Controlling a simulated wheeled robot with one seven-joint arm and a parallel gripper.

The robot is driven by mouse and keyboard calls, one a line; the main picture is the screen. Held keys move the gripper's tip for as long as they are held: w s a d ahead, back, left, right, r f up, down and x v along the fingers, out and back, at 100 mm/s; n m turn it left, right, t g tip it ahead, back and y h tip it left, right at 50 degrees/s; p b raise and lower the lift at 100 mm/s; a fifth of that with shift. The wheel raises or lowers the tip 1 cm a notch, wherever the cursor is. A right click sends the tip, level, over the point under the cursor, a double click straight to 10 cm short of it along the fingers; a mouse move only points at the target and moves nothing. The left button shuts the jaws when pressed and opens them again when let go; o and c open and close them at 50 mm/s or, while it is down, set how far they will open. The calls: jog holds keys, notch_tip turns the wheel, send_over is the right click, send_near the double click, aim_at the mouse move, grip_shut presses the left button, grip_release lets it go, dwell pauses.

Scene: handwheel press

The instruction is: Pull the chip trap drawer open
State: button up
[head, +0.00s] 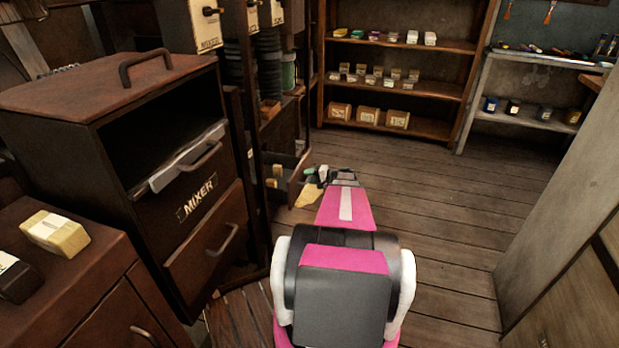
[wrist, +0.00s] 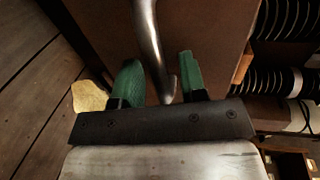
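In the wrist view a brown drawer front (wrist: 205,30) fills the upper middle, with a curved metal handle (wrist: 150,40) on it. My gripper (wrist: 160,75) has two green fingers, one on each side of the lower end of this handle. The fingers stand apart, with a visible gap on the left side of the handle. In the head view my gripper (head: 317,174) is in front of a small low drawer (head: 299,180) in the rack, which seems to stand out a little. No label on it is readable, and its handle is hidden there.
A dark cabinet (head: 85,95) with a MIXER drawer (head: 197,196) and a lower drawer stands at left. Disc stacks (wrist: 290,80) are right of the handle. A pale yellow piece (wrist: 90,96) is beside the left finger. Open plank floor (head: 440,215) lies to the right.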

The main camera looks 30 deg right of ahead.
jog(key=v, duration=1.1)
dwell(0.6)
